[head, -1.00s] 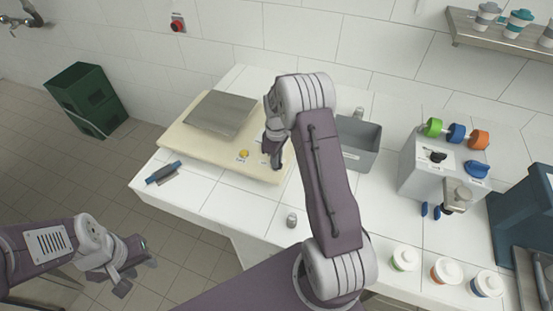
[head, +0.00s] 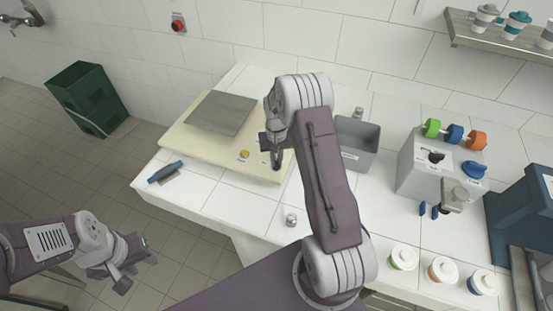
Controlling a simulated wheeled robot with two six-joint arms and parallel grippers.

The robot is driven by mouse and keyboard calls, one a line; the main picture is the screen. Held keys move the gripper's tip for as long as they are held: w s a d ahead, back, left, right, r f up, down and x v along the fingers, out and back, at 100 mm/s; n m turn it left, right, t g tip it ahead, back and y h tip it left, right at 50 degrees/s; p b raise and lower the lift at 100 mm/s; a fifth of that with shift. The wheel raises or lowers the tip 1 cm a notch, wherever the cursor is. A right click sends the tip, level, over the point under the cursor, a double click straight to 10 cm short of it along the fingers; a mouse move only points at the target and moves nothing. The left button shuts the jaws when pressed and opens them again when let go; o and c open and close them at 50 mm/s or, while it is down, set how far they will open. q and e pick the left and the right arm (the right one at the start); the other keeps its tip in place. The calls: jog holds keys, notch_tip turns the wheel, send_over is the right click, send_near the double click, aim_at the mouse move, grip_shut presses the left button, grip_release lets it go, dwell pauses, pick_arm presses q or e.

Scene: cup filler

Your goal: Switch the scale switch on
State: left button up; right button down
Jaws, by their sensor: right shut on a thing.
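The scale (head: 186,137) is a cream slab with a grey metal plate (head: 221,113) on the white counter. A yellow button (head: 244,154) sits on its front part. My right gripper (head: 277,166) points down at the scale's front right corner, right of the yellow button. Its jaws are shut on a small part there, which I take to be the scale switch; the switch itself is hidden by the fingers. My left gripper (head: 139,275) is low at the left, over the floor in the picture, with its fingers apart and empty.
A grey bin (head: 359,143) stands behind my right arm. A small metal piece (head: 291,220) stands near the counter's front edge. A dispenser box (head: 437,165) and lidded cups (head: 403,257) are at the right.

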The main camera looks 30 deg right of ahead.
aim_at(277, 162)
jog(key=m, duration=0.5)
jog(key=shift+w+r+m, duration=0.1)
jog(key=shift+w+m, duration=0.05)
jog(key=shift+m, duration=0.15)
dwell(0.5)
jog(key=c, duration=1.5)
grip_release()
notch_tip(277, 162, up, 9)
jog(key=shift+b, duration=0.55)
